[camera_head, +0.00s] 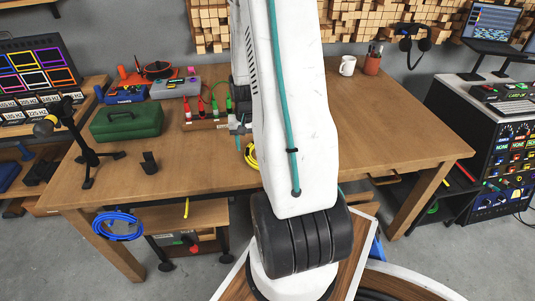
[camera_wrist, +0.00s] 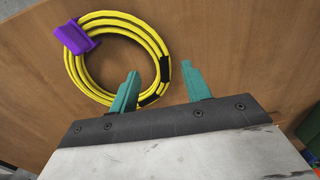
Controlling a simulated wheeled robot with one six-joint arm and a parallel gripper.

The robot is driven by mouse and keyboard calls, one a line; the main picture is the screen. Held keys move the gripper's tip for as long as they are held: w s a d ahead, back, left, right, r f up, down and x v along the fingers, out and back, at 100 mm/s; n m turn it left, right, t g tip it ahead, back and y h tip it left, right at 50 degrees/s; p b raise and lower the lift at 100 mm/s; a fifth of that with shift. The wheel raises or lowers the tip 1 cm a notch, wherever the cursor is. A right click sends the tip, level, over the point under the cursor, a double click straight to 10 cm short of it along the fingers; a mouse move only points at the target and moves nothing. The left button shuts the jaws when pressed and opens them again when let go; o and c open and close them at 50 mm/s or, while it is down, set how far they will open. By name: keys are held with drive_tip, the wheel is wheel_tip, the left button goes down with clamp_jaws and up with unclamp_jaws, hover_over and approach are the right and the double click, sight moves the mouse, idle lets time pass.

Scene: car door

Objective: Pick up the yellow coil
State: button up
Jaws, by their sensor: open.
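The yellow coil (camera_wrist: 72,62) lies on the wooden table in the wrist view, with a purple piece (camera_wrist: 76,38) at its upper left and black bands on its right part. My gripper (camera_wrist: 164,78) is open. Its left teal finger overlaps the inside of the coil in the picture, and its right finger is just outside the coil's right edge, so the right part of the ring shows between them. I cannot tell the height of the fingertips above the table. In the head view only part of the yellow coil (camera_head: 250,156) shows beside my arm, which hides the rest.
The wooden table (camera_head: 400,125) has free room right of my arm. A green toolbox (camera_head: 126,121), a microphone stand (camera_head: 88,155) and a box with coloured plugs (camera_head: 207,122) stand left. A white mug (camera_head: 347,66) is at the back. A blue coil (camera_head: 118,226) hangs at the front edge.

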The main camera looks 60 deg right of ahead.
sight(248, 153)
drive_tip(key=shift+w+d+f, duration=0.1)
drive_tip(key=shift+f, duration=0.9)
drive_tip(key=shift+w+d+f, duration=0.1)
drive_tip(key=shift+f, duration=0.85)
clamp_jaws()
drive_tip(key=shift+r, duration=0.1)
